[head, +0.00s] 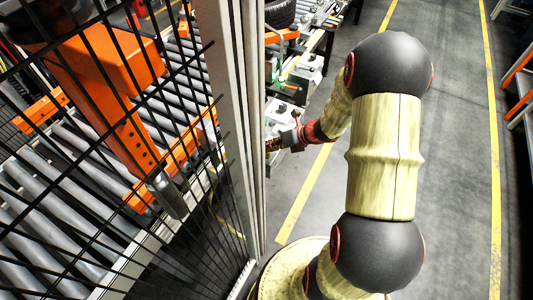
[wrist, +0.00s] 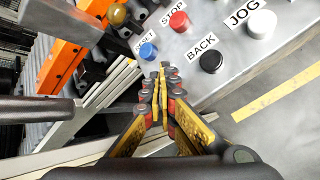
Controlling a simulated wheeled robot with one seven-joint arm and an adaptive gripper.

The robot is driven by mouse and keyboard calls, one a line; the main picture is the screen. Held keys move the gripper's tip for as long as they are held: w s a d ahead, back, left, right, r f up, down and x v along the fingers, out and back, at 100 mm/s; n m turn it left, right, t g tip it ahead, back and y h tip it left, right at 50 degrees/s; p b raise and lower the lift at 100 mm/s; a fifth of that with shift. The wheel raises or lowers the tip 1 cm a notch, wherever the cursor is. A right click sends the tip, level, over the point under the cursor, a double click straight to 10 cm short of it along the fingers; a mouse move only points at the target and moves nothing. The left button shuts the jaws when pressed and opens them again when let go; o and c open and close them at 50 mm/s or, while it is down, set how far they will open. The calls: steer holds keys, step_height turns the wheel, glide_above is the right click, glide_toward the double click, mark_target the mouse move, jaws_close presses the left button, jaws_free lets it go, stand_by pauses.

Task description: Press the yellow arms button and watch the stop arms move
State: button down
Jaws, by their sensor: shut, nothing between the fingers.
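My gripper (wrist: 160,72) is shut and empty in the wrist view, its fingertips just in front of the near edge of a grey control panel (wrist: 238,62). An amber-yellow round knob (wrist: 117,14) shows at the top, beyond the blue button; no ARMS label is readable, so I cannot tell if it is the arms button. In the head view my gripper (head: 273,145) is small and partly hidden by a fence post, beside the panel.
The panel carries a blue reset button (wrist: 148,51), a red stop button (wrist: 179,21), a black back button (wrist: 211,61) and a white jog button (wrist: 284,19). A wire fence (head: 110,120) and post (head: 238,120) stand left. The grey floor (head: 455,150) at right is clear.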

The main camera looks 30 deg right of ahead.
steer(key=shift+f, duration=0.5)
steer(key=shift+r, duration=0.15)
stand_by(0.5)
steer(key=shift+r+p, duration=0.65)
steer(key=shift+r, duration=0.15)
step_height(320, 180, up, 5)
steer(key=p, duration=0.4)
steer(key=shift+p, duration=0.4)
stand_by(0.4)
